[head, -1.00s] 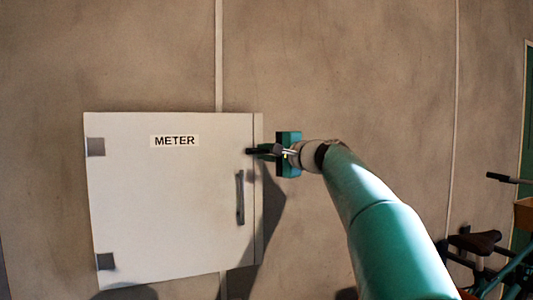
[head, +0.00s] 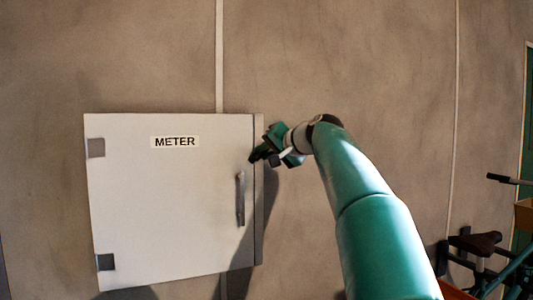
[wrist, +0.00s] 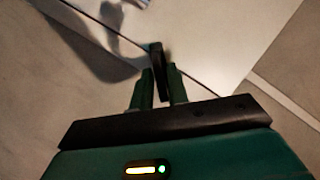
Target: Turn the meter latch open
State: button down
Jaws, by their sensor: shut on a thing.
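The white meter cabinet (head: 165,215), labelled METER, is on the wall at the left in the head view. Its door looks closed. The meter latch is a small dark bar (wrist: 157,60) at the door's edge in the wrist view. My gripper (head: 268,151) is at the cabinet's upper right edge, tilted. In the wrist view my gripper (wrist: 158,88) is shut on the latch, which sticks out between the two green fingers. In the head view the fingers mostly hide the latch.
A grey vertical door handle (head: 240,198) is below my gripper. Two grey hinges (head: 96,148) are on the door's left side. The bare wall (head: 390,80) is clear to the right. A bicycle (head: 480,246) stands at the lower right.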

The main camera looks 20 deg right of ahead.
jog(key=n+h, duration=0.1)
jog(key=n, duration=0.1)
jog(key=n+h, duration=0.2)
jog(key=n+g+h, duration=0.1)
jog(key=n, duration=0.1)
jog(key=shift+a+n, duration=0.25)
jog(key=shift+n, duration=0.05)
jog(key=shift+h, duration=0.3)
dwell(0.4)
jog(key=c, duration=1.5)
grip_release()
jog(key=shift+s+r, duration=0.1)
jog(key=v, duration=1.3)
jog(key=shift+s, duration=0.3)
